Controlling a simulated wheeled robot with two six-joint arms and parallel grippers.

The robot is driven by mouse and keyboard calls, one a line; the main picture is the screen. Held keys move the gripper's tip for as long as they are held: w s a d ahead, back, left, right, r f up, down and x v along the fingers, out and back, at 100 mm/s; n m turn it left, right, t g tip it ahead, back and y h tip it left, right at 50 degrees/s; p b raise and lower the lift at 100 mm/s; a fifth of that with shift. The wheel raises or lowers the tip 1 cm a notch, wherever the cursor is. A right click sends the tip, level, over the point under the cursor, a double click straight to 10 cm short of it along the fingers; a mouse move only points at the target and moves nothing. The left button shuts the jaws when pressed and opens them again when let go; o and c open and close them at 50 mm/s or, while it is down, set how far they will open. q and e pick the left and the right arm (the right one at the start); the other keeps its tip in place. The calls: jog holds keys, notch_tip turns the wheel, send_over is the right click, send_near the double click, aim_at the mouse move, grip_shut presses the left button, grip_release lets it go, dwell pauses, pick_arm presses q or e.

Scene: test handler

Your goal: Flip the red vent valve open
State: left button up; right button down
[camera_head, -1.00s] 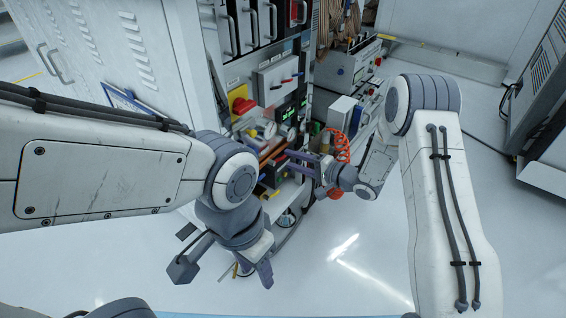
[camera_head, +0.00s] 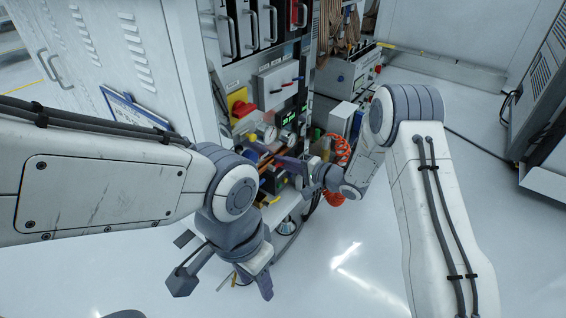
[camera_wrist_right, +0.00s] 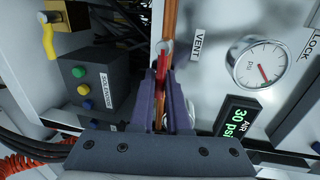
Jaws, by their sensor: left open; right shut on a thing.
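The red vent valve lever (camera_wrist_right: 162,66) shows in the right wrist view beside the copper pipe (camera_wrist_right: 169,22), left of the VENT label (camera_wrist_right: 197,45). My right gripper (camera_wrist_right: 161,92) is shut on the lever, which runs roughly in line with the pipe between the fingers. The fingers hide its lower part. In the head view my right gripper (camera_head: 284,163) reaches left to the panel, and the lever is too small to make out there. My left gripper (camera_head: 222,282) is open and empty, hanging low in front of the cabinet, away from the valve.
A psi gauge (camera_wrist_right: 260,66) and a green 30 psi display (camera_wrist_right: 238,117) sit right of the valve. A dark button box (camera_wrist_right: 93,85) and a yellow-handled brass valve (camera_wrist_right: 66,14) are to the left. An orange coiled hose (camera_head: 342,150) hangs beside my right wrist. The floor in front is clear.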

aim_at(266, 153)
jog(key=shift+r+n+t+p, duration=0.3)
jog(key=shift+r+n+p, duration=0.2)
jog(key=shift+n+p, duration=0.45)
jog(key=shift+s+r+n+h+p, duration=0.1)
jog(key=shift+r+n+h+p, duration=0.2)
jog(key=shift+n+p, duration=0.4)
jog(key=n, duration=0.1)
jog(key=p, duration=0.1)
jog(key=r+n+t, duration=0.1)
jog(key=shift+s+a+n+p, duration=0.2)
jog(key=shift+s+n+p, duration=0.05)
jog(key=shift+n+p, duration=0.1)
jog(key=shift+s+a+r+n+t, duration=0.15)
jog(key=shift+n+t, duration=0.15)
jog(key=shift+n, duration=0.5)
jog(key=shift+s+a+r+n+t+h, duration=0.1)
jog(key=shift+s+r+n+t+h, duration=0.05)
jog(key=shift+n, duration=0.45)
jog(key=shift+s+a+r+n+t+h, duration=0.1)
jog(key=shift+s+n+t+h, duration=0.05)
jog(key=shift+n, duration=0.45)
jog(key=n, duration=0.2)
jog(key=s+n, duration=0.1)
jog(key=a+n+t+b, duration=0.1)
jog(key=n, duration=0.1)
jog(key=shift+s+r+n, duration=0.25)
jog(key=shift+s+n, duration=0.05)
jog(key=shift+a, duration=0.1)
jog(key=c, duration=0.9)
grip_release()
